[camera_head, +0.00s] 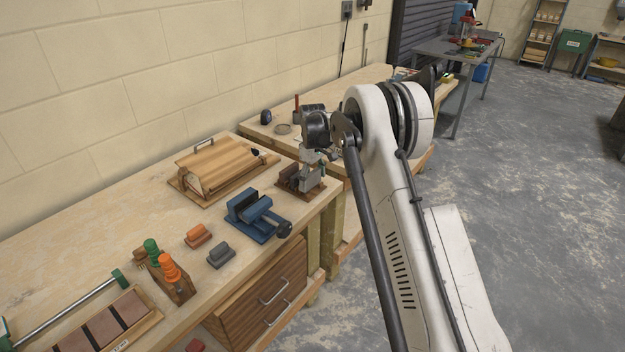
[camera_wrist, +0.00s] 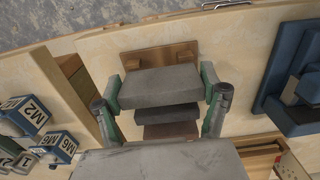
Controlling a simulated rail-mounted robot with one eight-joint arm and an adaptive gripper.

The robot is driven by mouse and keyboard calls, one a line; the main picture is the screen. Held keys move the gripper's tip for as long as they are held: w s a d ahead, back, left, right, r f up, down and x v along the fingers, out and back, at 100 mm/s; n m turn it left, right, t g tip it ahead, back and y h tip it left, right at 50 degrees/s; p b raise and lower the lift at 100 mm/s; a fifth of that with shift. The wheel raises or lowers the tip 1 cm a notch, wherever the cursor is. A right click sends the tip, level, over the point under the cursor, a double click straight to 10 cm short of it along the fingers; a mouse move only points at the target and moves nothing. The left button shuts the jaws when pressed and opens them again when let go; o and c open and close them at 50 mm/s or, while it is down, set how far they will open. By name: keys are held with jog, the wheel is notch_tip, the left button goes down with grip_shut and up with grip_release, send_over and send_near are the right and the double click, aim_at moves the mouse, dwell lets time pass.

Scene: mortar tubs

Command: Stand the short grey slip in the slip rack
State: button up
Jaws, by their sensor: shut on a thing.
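My gripper (camera_wrist: 164,84) is shut on a grey slip (camera_wrist: 160,88), a flat slab held between its two green-padded fingers. The wooden slip rack (camera_wrist: 160,55) shows behind the held slip in the wrist view. A darker grey slab (camera_wrist: 168,116) and a brown slab (camera_wrist: 170,132) show just below it, between the fingers. In the head view my gripper (camera_head: 312,172) is at the slip rack (camera_head: 292,188) near the bench's right end, with the grey slip (camera_head: 308,181) at the rack. The slip's lower edge and its contact with the rack are unclear.
A blue vise (camera_head: 258,218) stands close to the rack, also in the wrist view (camera_wrist: 298,85). An orange block (camera_head: 198,235) and a grey block (camera_head: 221,256) lie on the bench. A wooden roll-top box (camera_head: 215,168) is behind. Blue-and-white lettered blocks (camera_wrist: 25,113) are at wrist-view left.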

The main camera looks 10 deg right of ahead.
jog(key=shift+f+b, duration=0.65)
jog(key=shift+f, duration=0.2)
jog(key=o, duration=1.4)
jog(key=shift+o, duration=0.2)
jog(key=shift+r+p, duration=0.85)
jog(key=shift+r, duration=2.7)
